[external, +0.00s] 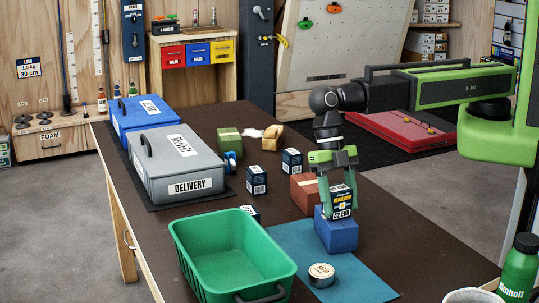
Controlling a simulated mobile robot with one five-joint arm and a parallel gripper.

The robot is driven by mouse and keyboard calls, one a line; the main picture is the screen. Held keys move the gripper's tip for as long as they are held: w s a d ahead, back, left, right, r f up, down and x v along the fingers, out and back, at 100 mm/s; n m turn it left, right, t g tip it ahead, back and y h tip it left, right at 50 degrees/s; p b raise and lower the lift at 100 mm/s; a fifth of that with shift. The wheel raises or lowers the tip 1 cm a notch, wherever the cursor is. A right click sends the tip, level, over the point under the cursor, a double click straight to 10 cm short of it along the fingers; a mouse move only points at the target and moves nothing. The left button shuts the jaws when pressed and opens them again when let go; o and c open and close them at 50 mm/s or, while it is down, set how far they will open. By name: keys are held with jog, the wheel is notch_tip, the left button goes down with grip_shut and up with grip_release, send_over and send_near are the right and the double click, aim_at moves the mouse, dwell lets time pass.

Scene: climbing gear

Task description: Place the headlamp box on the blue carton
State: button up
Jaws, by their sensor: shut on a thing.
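The headlamp box (341,204) is a small dark navy box with a yellow and white label. My gripper (334,178) points down and is shut on the box, with a green finger at its side. The blue carton (336,236) stands on the blue mat, directly below the headlamp box. The bottom of the headlamp box overlaps the top of the carton in this view. I cannot tell whether they touch. The carton's top is mostly hidden behind the box.
A reddish-brown box (303,193) stands just behind the carton. A round tin (321,275) lies in front on the blue mat (362,283). A green crate (232,262) is at the left. Several small dark boxes and a grey delivery case (178,165) stand farther back.

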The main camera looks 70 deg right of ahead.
jog(key=shift+f, duration=0.1)
jog(key=o, duration=1.4)
jog(key=shift+o, duration=0.2)
jog(key=shift+d+r+p, duration=0.1)
jog(key=shift+r+p, duration=0.35)
jog(key=shift+r, duration=0.2)
jog(key=p+v, duration=1)
jog(key=v, duration=0.1)
jog(key=shift+w, duration=0.1)
